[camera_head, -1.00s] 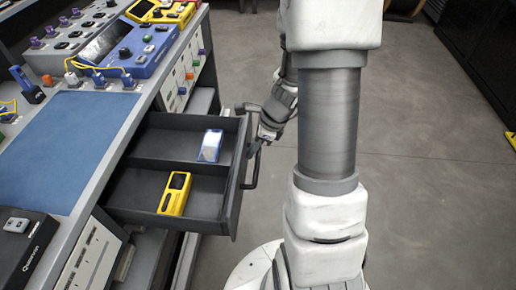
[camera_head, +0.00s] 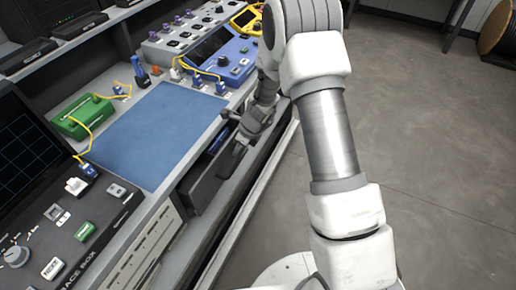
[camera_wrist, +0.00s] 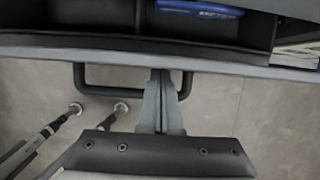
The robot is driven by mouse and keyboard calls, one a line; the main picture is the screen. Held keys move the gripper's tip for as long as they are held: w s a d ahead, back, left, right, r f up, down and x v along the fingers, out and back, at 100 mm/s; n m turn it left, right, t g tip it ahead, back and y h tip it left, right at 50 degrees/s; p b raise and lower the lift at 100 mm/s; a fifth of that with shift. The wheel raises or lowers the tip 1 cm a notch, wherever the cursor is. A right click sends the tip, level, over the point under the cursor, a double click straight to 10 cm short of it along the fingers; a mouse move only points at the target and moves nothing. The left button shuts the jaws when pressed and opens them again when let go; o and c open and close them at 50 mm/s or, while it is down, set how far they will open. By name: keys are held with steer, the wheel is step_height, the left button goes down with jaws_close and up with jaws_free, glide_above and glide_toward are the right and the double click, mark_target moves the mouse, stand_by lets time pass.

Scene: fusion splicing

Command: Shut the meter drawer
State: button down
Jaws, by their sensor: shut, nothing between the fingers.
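The dark grey meter drawer (camera_head: 208,182) stands slightly out under the bench in the head view, with a narrow strip of its inside showing. In the wrist view the drawer's front rim (camera_wrist: 110,50) crosses the picture, with its compartments behind. A blue meter (camera_wrist: 200,8) lies in the middle compartment, partly cut off. The black loop handle (camera_wrist: 100,88) sticks out from the drawer front. My gripper (camera_wrist: 160,78) is shut and empty, its fingers at the right part of the handle, close to the front. Whether they touch it I cannot tell.
The bench top carries a blue mat (camera_head: 155,130), a green box (camera_head: 82,117) and a blue instrument (camera_head: 222,58) with cables.

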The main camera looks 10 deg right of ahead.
steer(key=shift+w+a+p, duration=0.6)
steer(key=shift+w+a, duration=0.15)
steer(key=shift+a, duration=0.35)
steer(key=shift+w+a+p, duration=0.55)
steer(key=shift+w+a, duration=0.15)
steer(key=shift+a, duration=0.35)
steer(key=shift+r, duration=0.1)
steer(key=shift+w+r, duration=0.1)
